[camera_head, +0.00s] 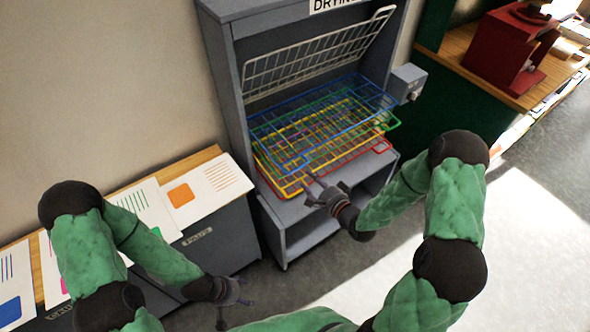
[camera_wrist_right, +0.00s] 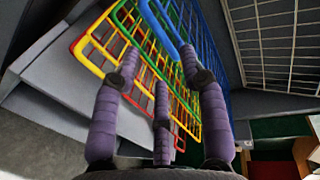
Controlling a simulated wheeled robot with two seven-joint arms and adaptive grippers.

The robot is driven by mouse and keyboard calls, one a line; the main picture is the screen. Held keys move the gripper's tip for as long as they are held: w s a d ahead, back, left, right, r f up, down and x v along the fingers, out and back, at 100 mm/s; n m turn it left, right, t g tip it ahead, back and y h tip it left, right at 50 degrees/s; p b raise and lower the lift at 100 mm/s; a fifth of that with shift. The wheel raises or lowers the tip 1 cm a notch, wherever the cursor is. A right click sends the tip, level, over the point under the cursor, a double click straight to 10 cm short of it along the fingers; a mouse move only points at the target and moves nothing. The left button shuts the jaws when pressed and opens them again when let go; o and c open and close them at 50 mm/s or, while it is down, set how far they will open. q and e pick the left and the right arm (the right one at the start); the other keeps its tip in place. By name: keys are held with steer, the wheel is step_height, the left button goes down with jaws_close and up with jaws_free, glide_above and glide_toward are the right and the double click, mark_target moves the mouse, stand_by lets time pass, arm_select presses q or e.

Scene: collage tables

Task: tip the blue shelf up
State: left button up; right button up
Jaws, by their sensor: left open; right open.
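The blue wire shelf (camera_head: 372,88) lies roughly level in the grey drying rack, above green, yellow and red ones. Above it, a white wire shelf (camera_head: 300,62) is tilted up. My right gripper (camera_head: 313,187) is open at the front of the coloured shelves. In the right wrist view, the blue shelf's front bar (camera_wrist_right: 160,25) runs just beyond the fingertips (camera_wrist_right: 160,72) and overlaps the right finger; I cannot tell if they touch. My left gripper (camera_head: 236,305) is open and empty, low at the bottom, away from the rack.
The grey rack (camera_head: 222,70) stands against the wall, with a small grey box (camera_head: 407,82) on its right side. A paper-covered table (camera_head: 205,158) stands left of it. A red machine (camera_head: 505,50) sits on a counter at right. Floor in front is clear.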

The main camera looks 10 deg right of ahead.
mark_target(298, 169)
steer(key=b+x, duration=0.1)
steer(key=x, duration=0.7)
steer(key=shift+w, duration=0.15)
steer(key=shift+c, duration=0.3)
jaws_close()
